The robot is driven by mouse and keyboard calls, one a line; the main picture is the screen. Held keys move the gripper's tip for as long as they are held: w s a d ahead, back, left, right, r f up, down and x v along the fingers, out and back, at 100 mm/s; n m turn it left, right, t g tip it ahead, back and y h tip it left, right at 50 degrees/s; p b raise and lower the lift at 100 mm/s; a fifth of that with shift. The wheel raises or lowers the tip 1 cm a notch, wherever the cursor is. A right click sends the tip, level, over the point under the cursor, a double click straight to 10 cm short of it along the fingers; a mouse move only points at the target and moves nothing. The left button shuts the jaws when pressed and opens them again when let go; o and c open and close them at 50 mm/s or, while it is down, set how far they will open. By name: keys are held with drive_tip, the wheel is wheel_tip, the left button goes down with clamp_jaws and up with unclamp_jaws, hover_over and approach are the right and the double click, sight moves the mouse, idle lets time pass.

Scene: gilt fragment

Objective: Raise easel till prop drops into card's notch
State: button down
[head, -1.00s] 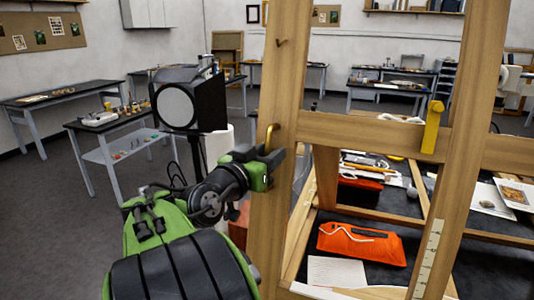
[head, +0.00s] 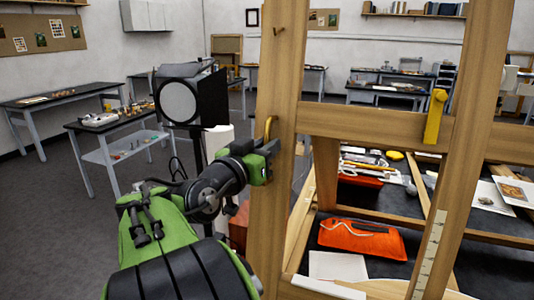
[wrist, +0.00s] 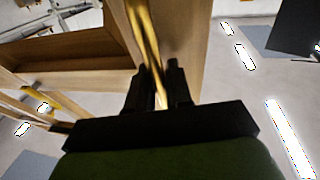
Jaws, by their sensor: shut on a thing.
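The wooden easel frame (head: 282,85) stands in front of me, with a left post, a right post and a crossbar (head: 365,122). A brass handle (head: 268,128) is fixed to the left post. My gripper (head: 266,158) is shut on this handle; the wrist view shows the brass bar (wrist: 147,40) running between its fingers (wrist: 158,88). A yellow piece (head: 434,116) hangs at the crossbar near the right post. A pale marked strip (head: 430,252) is on the right post's lower part. I cannot make out which part is the prop or a notch.
Behind the frame is a dark table with an orange pouch (head: 360,238), a white sheet (head: 338,266) and prints (head: 512,190). Workbenches (head: 60,92) line the left; grey floor is open there.

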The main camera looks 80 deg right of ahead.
drive_tip(key=shift+a, duration=0.2)
drive_tip(key=c, duration=1.4)
unclamp_jaws()
drive_tip(key=shift+d, duration=0.1)
drive_tip(key=shift+c, duration=0.2)
drive_tip(key=o, duration=0.3)
drive_tip(key=shift+d+f, duration=0.1)
drive_tip(key=shift+d, duration=0.4)
drive_tip(key=shift+b+v, duration=3.1)
drive_tip(key=shift+v, duration=4.95)
